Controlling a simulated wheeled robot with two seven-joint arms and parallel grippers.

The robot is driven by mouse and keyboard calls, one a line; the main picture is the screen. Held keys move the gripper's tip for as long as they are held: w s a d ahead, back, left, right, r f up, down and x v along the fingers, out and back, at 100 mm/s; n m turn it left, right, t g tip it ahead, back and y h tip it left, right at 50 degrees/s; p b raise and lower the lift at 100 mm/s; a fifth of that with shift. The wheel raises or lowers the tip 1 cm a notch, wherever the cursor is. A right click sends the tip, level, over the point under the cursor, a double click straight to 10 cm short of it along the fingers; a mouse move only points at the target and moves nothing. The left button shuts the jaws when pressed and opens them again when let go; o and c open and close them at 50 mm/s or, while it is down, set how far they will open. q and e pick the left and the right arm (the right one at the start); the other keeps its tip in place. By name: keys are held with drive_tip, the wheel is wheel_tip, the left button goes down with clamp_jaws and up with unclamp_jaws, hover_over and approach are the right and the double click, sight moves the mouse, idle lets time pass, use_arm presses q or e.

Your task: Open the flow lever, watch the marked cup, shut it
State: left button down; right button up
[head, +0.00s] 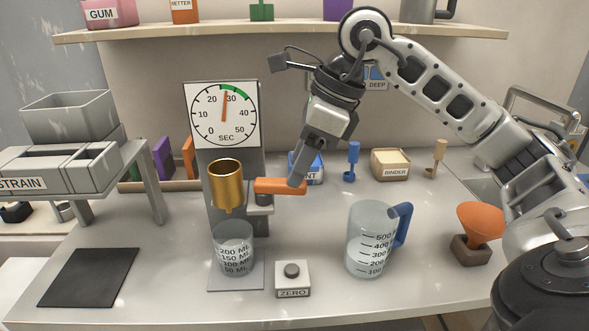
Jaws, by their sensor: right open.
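The orange flow lever (275,186) lies about level, pointing right from beside the golden funnel cup (225,180) on the grey stand. The marked clear cup (234,259) stands upright below the funnel cup, with lines from 50 to 200 ML. I cannot tell a liquid level in it, and no stream is clear under the spout. My right gripper (298,181) is open, its fingers pointing down at the lever's right end; whether they touch it I cannot tell. The dial (222,115) needle points between 20 and 30 SEC, near the green band's start. My left gripper is out of view.
A ZERO button box (292,280) stands right of the marked cup. A clear jug (367,245) with a blue handle and an orange funnel (480,220) on a brown block stand further right. A dark mat (88,277) lies at left, below the STRAIN rack (144,165).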

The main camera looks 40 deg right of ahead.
drive_tip(key=p+v, duration=0.3)
drive_tip(key=v, duration=1)
drive_tip(key=shift+w+r, duration=0.1)
drive_tip(key=shift+r, duration=0.05)
